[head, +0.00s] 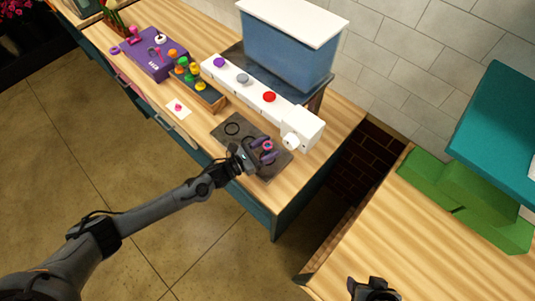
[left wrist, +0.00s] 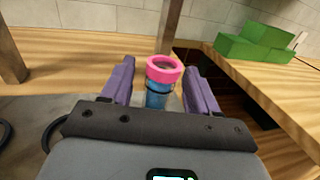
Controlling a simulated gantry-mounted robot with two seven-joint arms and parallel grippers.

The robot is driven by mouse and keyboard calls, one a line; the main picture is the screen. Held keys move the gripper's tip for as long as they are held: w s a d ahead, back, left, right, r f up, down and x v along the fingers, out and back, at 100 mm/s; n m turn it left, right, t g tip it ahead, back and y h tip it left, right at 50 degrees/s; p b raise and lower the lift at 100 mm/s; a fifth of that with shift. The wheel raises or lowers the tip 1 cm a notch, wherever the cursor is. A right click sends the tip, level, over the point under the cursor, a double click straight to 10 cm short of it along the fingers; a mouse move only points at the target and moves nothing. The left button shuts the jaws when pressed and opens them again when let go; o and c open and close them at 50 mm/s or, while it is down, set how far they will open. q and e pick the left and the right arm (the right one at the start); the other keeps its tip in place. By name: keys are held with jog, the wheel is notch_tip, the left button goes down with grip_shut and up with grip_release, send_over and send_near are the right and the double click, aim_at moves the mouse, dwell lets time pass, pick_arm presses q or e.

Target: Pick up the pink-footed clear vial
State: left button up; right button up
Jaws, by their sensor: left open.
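The vial (left wrist: 157,92) stands upright in the left wrist view, with a pink ring uppermost and a see-through bluish body below. Its pink ring also shows in the head view (head: 268,146), over the dark mat (head: 235,121). My left gripper (head: 266,151) is open, its two purple fingers on either side of the vial. In the left wrist view small gaps show between the fingers and the vial. The vial's lower end is hidden behind my gripper body. Part of my right arm's end (head: 373,290) shows at the bottom edge; its fingers cannot be made out.
A white dispenser (head: 238,82) with purple, grey and red knobs stands behind the mat. Behind it is a blue bin (head: 285,52) with a white lid. A wooden rack of coloured pieces (head: 205,97) and a purple box (head: 158,55) are left. Green blocks (head: 460,197) lie right, across a gap.

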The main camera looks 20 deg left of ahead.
pick_arm(q)
jog(key=shift+c, duration=0.4)
grip_shut()
jog(key=shift+r, duration=0.15)
